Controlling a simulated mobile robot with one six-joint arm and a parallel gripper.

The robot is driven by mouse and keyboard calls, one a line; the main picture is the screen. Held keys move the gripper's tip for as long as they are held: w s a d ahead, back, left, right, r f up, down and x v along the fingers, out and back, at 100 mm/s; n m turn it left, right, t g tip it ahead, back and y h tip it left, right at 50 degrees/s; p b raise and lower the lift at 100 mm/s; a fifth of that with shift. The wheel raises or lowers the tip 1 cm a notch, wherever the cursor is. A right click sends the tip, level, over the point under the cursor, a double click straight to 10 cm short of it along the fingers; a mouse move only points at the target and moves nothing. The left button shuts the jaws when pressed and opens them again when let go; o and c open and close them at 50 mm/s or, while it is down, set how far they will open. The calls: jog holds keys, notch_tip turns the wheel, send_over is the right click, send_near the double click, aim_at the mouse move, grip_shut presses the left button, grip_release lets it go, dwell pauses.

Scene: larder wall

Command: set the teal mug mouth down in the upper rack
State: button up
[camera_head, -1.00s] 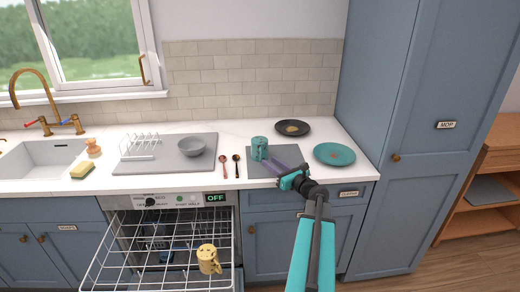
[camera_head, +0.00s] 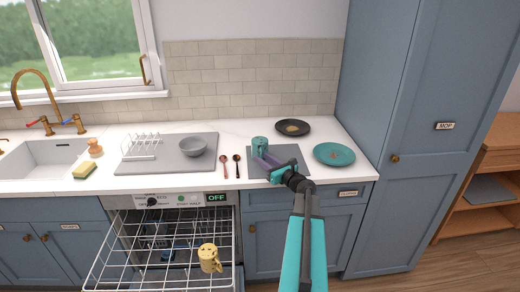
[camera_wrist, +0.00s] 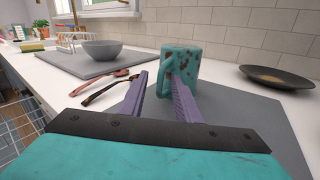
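The teal mug (camera_head: 259,144) stands upright on a grey mat (camera_head: 290,154) on the counter. In the wrist view the mug (camera_wrist: 186,66) has brown spots, and its handle faces my gripper. My gripper (camera_head: 262,160) is at the mug's near side. In the wrist view its two purple fingers (camera_wrist: 158,82) are apart, with the right fingertip at or very near the handle; I cannot tell whether it touches. Nothing is clasped between them. The upper rack (camera_head: 125,250) is a white wire rack pulled out of the dishwasher, with a yellow mug (camera_head: 209,258) in it.
A black plate (camera_head: 293,127) lies behind the teal mug and a teal plate (camera_head: 334,154) to its right. Two spoons (camera_head: 225,166) and a grey bowl (camera_head: 192,145) are to its left. Much of the rack's left side is clear.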

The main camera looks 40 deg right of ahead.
grip_shut()
jog(key=shift+r, duration=0.25)
dwell(0.4)
jog(key=shift+r+b, duration=0.35)
jog(key=shift+r, duration=0.5)
jog(key=shift+s+a+r+b, duration=0.1)
jog(key=shift+s+r+b, duration=0.25)
jog(key=shift+r, duration=0.35)
jog(key=s+a+r, duration=0.1)
jog(key=s+a, duration=0.2)
jog(key=s, duration=0.9)
jog(key=shift+s+a+r+b, duration=0.15)
jog(key=shift+s+r+b, duration=0.15)
jog(key=shift+b, duration=0.1)
